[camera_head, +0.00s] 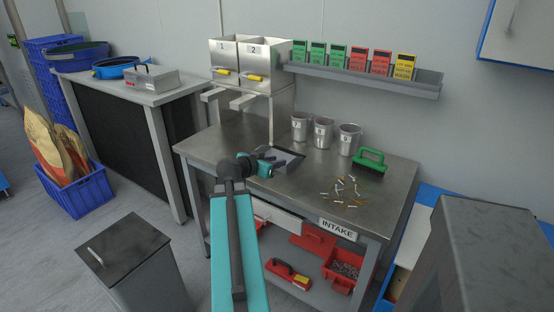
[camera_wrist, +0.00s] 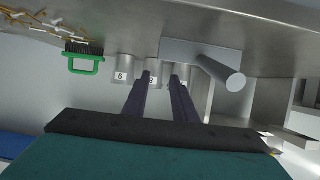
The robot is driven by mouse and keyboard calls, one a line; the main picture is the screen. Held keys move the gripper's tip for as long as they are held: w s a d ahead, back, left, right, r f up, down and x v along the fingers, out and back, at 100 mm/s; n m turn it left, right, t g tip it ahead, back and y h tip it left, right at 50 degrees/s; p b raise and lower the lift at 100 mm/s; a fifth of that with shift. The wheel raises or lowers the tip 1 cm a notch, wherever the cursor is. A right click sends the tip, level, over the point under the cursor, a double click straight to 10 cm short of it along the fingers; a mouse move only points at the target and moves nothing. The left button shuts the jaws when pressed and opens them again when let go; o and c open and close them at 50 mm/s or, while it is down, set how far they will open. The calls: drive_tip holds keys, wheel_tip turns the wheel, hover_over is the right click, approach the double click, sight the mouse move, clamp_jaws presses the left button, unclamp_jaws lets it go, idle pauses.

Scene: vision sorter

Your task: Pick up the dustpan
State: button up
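The dustpan (camera_head: 287,159) is a grey pan lying on the steel table, partly hidden by my gripper in the head view. In the wrist view, the dustpan (camera_wrist: 195,50) shows a flat pan and a round grey handle pointing toward the camera. My gripper (camera_head: 272,160) is teal and low over the table beside the dustpan. In the wrist view, the two dark fingers of my gripper (camera_wrist: 161,77) are apart with nothing held between them. The handle lies to the right of the fingers there. I cannot tell whether they touch the dustpan.
Three metal cups (camera_head: 323,133) stand behind the dustpan. A green brush (camera_head: 370,161) and scattered small pieces (camera_head: 341,189) lie to the right on the table (camera_head: 225,147). Two numbered bins (camera_head: 252,63) stand at the back left. A shelf with coloured cards (camera_head: 415,86) hangs above.

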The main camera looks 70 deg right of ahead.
sight(294, 159)
drive_tip(key=p+x, duration=0.1)
drive_tip(key=x, duration=0.6)
drive_tip(key=shift+s+d+f, duration=0.2)
drive_tip(key=shift+d, duration=0.25)
drive_tip(key=shift+p+x, duration=0.95)
drive_tip(key=shift+x, duration=1.7)
drive_tip(key=shift+s+a+f, duration=0.1)
drive_tip(key=shift+a, duration=0.05)
clamp_jaws()
